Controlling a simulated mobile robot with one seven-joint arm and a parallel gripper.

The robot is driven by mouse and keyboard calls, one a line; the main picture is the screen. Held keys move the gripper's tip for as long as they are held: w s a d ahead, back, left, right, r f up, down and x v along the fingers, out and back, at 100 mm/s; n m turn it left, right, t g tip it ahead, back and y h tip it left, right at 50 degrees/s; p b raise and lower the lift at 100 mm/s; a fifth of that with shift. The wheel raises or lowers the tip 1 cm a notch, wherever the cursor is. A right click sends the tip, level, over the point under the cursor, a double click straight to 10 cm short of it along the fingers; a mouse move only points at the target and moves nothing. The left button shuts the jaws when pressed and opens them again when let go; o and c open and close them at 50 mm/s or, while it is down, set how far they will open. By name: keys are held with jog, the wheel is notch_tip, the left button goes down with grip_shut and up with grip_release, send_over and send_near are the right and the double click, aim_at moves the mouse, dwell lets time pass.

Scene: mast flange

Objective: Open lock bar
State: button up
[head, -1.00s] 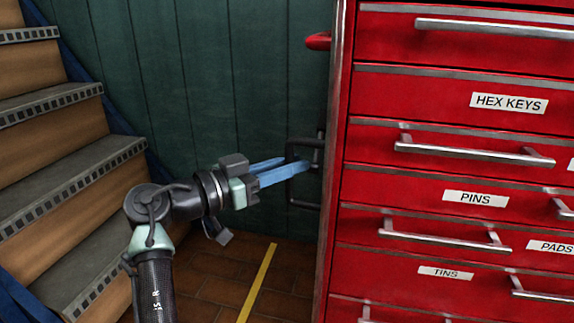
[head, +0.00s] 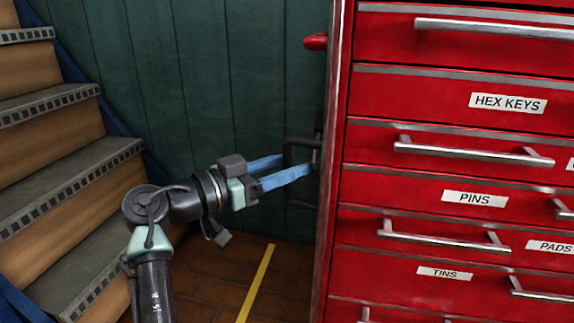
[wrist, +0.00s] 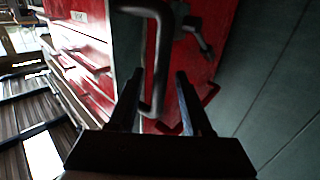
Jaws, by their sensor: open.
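A dark U-shaped bar handle (head: 300,141), which looks like the lock bar, stands out from the left side of the red tool cabinet (head: 420,187). My gripper (head: 297,164) is open at it, its blue fingers spread apart. In the wrist view, the upright part of the handle (wrist: 162,50) lies between my two fingers (wrist: 158,75), with gaps showing on both sides. The fingers do not look closed on it. In the head view, the fingers hide part of the handle.
A red knob (head: 316,41) sticks out from the cabinet side above the handle. A metal catch (wrist: 197,35) shows beside the handle in the wrist view. Stairs (head: 60,160) stand at left, a green wall (head: 220,80) behind. A yellow line (head: 257,283) marks the floor.

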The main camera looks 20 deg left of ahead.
jog(key=p+v, duration=0.6)
jog(key=v, duration=0.7)
